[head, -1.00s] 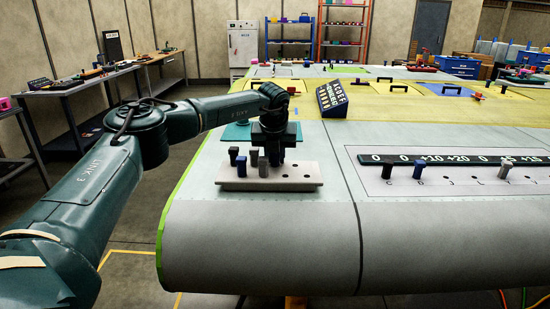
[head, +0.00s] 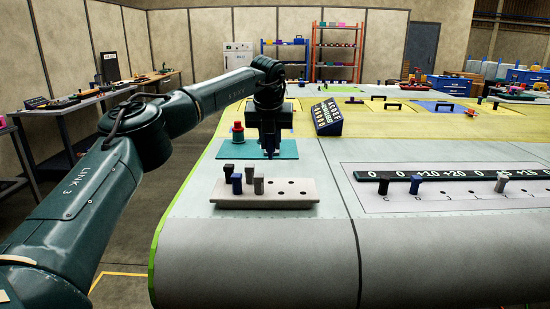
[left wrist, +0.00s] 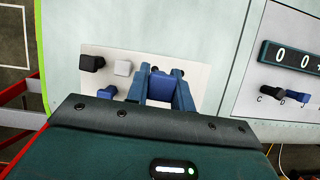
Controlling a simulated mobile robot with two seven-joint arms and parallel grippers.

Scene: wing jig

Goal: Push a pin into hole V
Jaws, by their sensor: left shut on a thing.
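My left gripper (head: 270,152) is shut on a blue pin (left wrist: 161,86), whose head shows between the fingers in the left wrist view. In the head view the gripper hangs above and behind the pale pin block (head: 295,203), and the held pin is hard to make out. The block holds a black pin (head: 228,168), a blue pin (head: 237,184) and grey pins (head: 259,184) at its left; open holes show at its right. A dark number strip (head: 440,177) stands on a panel at right with pins below it. I cannot read a label V. My right gripper is not in view.
A teal mat (head: 220,151) with a red-and-green item (head: 238,131) lies behind the block. A dark lettered box (head: 327,117) stands farther back. The grey wing surface between block and panel is clear. The wing's green edge is at left.

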